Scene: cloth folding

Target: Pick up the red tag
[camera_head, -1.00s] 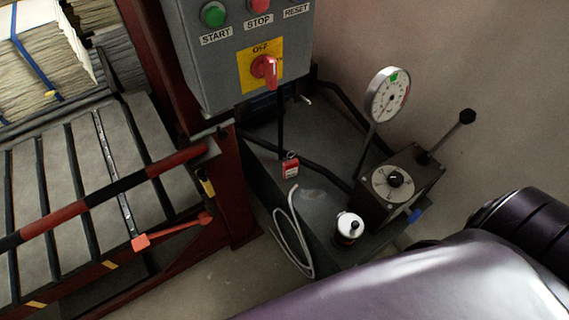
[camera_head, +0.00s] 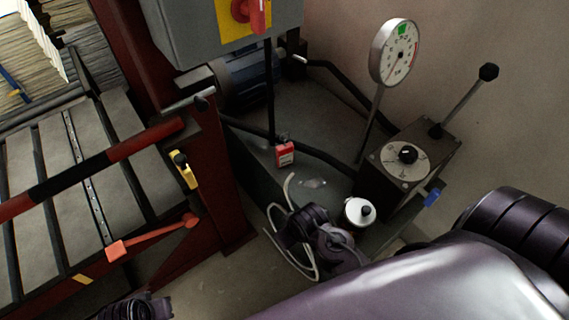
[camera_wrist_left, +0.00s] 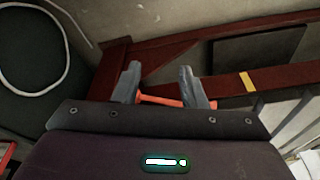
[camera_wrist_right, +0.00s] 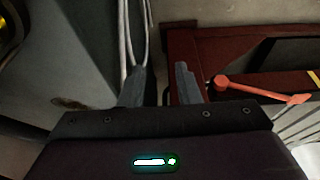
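The red tag (camera_head: 285,153) has a pale label and a dark top. In the head view it is on the grey machine base, beside a black upright rod. A red, white-edged piece at the left edge of the left wrist view may be it, but I cannot tell. My left gripper (camera_wrist_left: 165,84) is open, with nothing between its fingers; a red lever shows beyond them. My right gripper (camera_wrist_right: 160,86) is open and empty, with the white hose and the red frame beyond. In the head view my right wrist is below the tag; neither pair of fingertips shows clearly.
A white-capped pot (camera_head: 358,212), a dial gauge (camera_head: 397,50) and a box with a knob and lever (camera_head: 408,160) stand right of the tag. A white hose (camera_head: 276,222) loops in front. The control box (camera_head: 180,30) overhangs above. A red frame (camera_head: 215,185) stands left.

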